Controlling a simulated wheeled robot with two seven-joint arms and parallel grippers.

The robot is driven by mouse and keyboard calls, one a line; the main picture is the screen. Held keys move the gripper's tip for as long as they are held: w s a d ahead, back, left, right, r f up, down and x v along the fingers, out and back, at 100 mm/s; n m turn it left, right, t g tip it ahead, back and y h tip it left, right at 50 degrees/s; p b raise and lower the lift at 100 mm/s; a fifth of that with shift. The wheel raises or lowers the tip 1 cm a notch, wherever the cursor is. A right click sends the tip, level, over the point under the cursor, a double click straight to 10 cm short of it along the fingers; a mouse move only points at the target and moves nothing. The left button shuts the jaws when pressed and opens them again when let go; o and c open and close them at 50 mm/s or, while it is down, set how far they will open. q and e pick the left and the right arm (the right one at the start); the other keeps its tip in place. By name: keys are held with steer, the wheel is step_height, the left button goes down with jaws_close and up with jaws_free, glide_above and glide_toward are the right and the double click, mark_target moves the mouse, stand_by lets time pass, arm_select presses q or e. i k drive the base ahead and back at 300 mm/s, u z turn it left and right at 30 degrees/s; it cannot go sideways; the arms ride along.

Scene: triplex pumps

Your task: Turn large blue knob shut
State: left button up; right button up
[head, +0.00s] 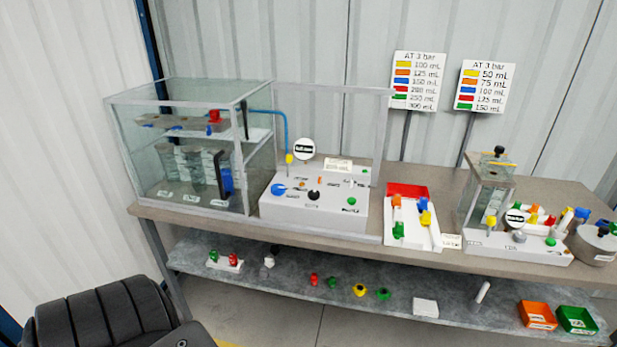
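A large blue knob (278,189) sits on the left part of the white pump panel (310,214), on the bench. It looks like a round knob with a pointed end toward the right, but its exact setting is too small to read. A black knob (313,195) is to its right, and a small green knob (351,201) is farther right. A round white gauge (304,149) and a yellow part (289,158) with a blue tube (272,112) stand behind the panel. Neither of my grippers is in view.
A glass tank (180,183) stands left of the panel. A red-and-white tray (407,190) and a second, smaller pump unit (510,243) are to the right. The lower shelf (340,290) holds loose knobs, an orange bin (537,315) and a green bin (577,320).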

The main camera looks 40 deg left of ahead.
mark_target(278, 190)
steer(key=u, duration=0.4)
steer(key=i, duration=0.85)
steer(key=u, duration=0.6)
